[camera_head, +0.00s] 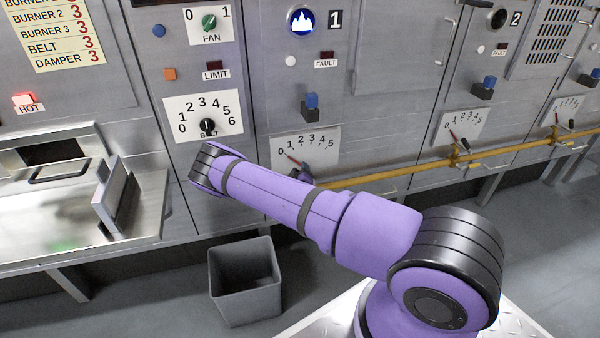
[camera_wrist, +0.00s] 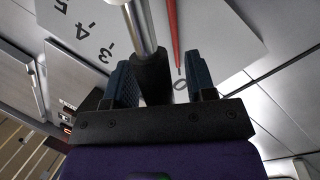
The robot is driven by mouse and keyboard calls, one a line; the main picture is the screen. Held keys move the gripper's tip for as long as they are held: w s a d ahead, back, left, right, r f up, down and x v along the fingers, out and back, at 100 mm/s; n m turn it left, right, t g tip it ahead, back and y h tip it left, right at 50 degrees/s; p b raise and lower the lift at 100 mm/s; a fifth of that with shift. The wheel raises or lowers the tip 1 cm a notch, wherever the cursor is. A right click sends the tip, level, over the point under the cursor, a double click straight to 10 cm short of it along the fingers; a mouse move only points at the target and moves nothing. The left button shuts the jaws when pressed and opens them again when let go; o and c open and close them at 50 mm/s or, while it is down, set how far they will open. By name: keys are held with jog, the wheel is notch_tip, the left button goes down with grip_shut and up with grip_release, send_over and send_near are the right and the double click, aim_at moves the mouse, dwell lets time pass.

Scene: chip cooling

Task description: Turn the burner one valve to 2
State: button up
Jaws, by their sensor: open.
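The burner one valve dial (camera_head: 320,142) is a white plate numbered 0 to 5 below the panel marked 1. Its red pointer (camera_head: 293,160) is on the low side; in the wrist view the red pointer (camera_wrist: 174,35) points at the 0. The valve handle, a metal rod (camera_wrist: 139,22) with a black grip (camera_wrist: 152,78), reaches between the fingers of my gripper (camera_wrist: 162,68). The fingers stand apart on either side of the grip, with a clear gap on the right. In the head view my arm hides most of the gripper and handle.
A yellow pipe (camera_head: 400,174) runs along the panel front to the right. The belt knob (camera_head: 208,127) is left of the dial, near my arm. A grey bin (camera_head: 245,285) stands on the floor. A metal tray (camera_head: 60,215) juts out at left.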

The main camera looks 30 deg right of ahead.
jog(key=shift+c, duration=0.3)
grip_shut()
jog(key=shift+s+d+r+m+g+y, duration=0.25)
jog(key=shift+d+m, duration=0.4)
jog(key=shift+m, duration=0.4)
jog(key=shift+s+d+r+m+g+y, duration=0.1)
jog(key=shift+s+d+r+m+y, duration=0.2)
jog(key=shift+d+m, duration=0.55)
jog(key=shift+s+d+r+m+g+y, duration=0.15)
jog(key=shift+d+r+m+y, duration=0.25)
jog(key=shift+m, duration=0.8)
jog(key=shift+d, duration=0.1)
jog(key=shift+f, duration=0.1)
jog(key=shift+o, duration=0.3)
grip_release()
